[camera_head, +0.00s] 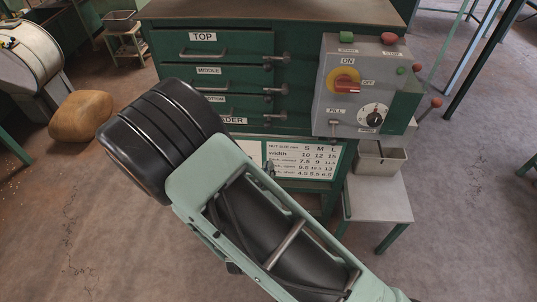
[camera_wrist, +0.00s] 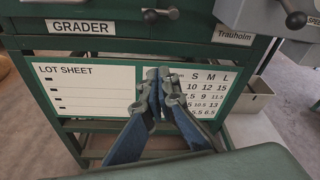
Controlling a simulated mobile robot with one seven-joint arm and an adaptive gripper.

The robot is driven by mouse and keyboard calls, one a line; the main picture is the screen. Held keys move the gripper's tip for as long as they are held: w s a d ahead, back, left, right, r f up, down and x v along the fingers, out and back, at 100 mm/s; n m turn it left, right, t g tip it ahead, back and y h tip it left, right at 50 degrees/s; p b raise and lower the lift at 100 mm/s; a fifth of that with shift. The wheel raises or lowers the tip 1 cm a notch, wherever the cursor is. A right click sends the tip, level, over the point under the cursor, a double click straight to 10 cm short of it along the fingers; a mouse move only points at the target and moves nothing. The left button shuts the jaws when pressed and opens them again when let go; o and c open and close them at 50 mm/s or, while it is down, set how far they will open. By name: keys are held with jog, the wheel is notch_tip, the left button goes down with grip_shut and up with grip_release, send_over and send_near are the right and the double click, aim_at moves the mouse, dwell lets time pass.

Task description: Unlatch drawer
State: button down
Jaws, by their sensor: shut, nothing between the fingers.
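A green cabinet (camera_head: 265,12) has stacked drawers labelled TOP (camera_head: 230,45), MIDDLE (camera_head: 240,80), BOTTOM and GRADER. My arm covers part of the lower drawers. A metal latch sits at the right end of the top drawer (camera_head: 276,59), the middle drawer (camera_head: 275,91) and the bottom drawer (camera_head: 275,116). In the wrist view, a dark latch knob (camera_wrist: 160,14) shows right of the GRADER label (camera_wrist: 80,27). My gripper (camera_wrist: 158,73) is shut and empty, in front of the lot sheet and nut-size panel, below that knob. In the head view my arm hides most of the gripper.
A grey control box (camera_head: 335,108) with a red and yellow switch (camera_head: 346,82) and a dial stands right of the drawers. Below it are a grey bin (camera_head: 381,160) and a small table (camera_head: 380,200). A brown sack (camera_head: 80,116) lies on the floor at left.

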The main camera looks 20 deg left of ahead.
jog(key=w+a+r+p, duration=0.1)
jog(key=w+a, duration=0.2)
jog(key=w, duration=0.7)
jog(key=shift+r, duration=0.2)
jog(key=shift+w, duration=0.1)
jog(key=shift+d+r, duration=0.1)
